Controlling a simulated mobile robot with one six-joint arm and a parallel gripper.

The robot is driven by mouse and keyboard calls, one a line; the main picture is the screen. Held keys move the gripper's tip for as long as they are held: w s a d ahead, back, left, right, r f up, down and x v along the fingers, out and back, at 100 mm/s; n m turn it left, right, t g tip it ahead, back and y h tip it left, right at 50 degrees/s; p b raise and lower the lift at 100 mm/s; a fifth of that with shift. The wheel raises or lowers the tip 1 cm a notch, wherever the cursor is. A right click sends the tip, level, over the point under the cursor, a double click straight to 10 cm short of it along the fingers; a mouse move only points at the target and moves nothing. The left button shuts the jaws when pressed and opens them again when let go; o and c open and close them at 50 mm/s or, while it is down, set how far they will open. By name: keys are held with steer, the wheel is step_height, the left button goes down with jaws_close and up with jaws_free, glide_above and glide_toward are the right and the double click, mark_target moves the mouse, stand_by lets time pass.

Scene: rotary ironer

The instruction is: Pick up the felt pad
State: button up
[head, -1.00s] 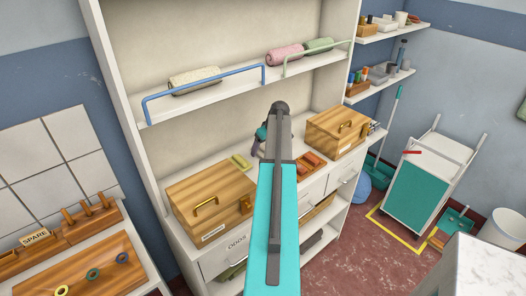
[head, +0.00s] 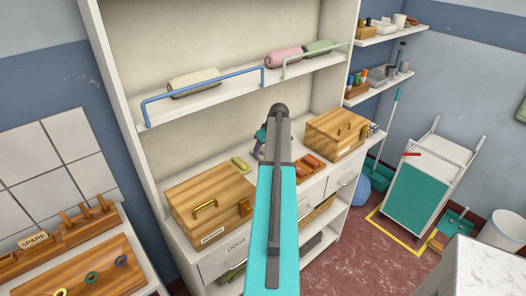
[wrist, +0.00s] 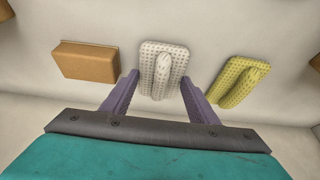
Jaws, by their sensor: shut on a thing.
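The felt pad, a pale grey-white dotted pad with a raised rounded ridge (wrist: 162,73), lies between the two purple fingers of my gripper (wrist: 159,88) in the wrist view. My gripper is shut on it. In the head view my gripper (head: 258,148) is low over the cabinet counter, partly behind my arm, and the pale pad is hidden there. A similar yellow-green pad (wrist: 239,82) lies to the right, apart from the fingers; it also shows in the head view (head: 239,164).
An orange-brown block (wrist: 86,61) lies left of the fingers. Wooden boxes (head: 210,208) and (head: 337,133) stand on the counter either side. A shelf with a blue rail (head: 205,82) and rolled towels runs above.

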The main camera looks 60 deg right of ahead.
steer(key=shift+s+r+b, duration=0.2)
steer(key=shift+r+b, duration=0.25)
steer(key=shift+b, duration=0.1)
step_height(320, 180, up, 6)
steer(key=shift+f+b, duration=0.25)
steer(key=shift+b, duration=0.85)
steer(key=shift+s+a+r, duration=0.15)
steer(key=shift+r, duration=0.1)
steer(key=s+a+b, duration=0.1)
steer(key=s+a, duration=0.1)
steer(key=s, duration=0.4)
steer(key=s+a+b, duration=0.2)
steer(key=s, duration=0.4)
steer(key=s+a+b, duration=0.2)
steer(key=s, duration=0.4)
steer(key=shift+s, duration=0.15)
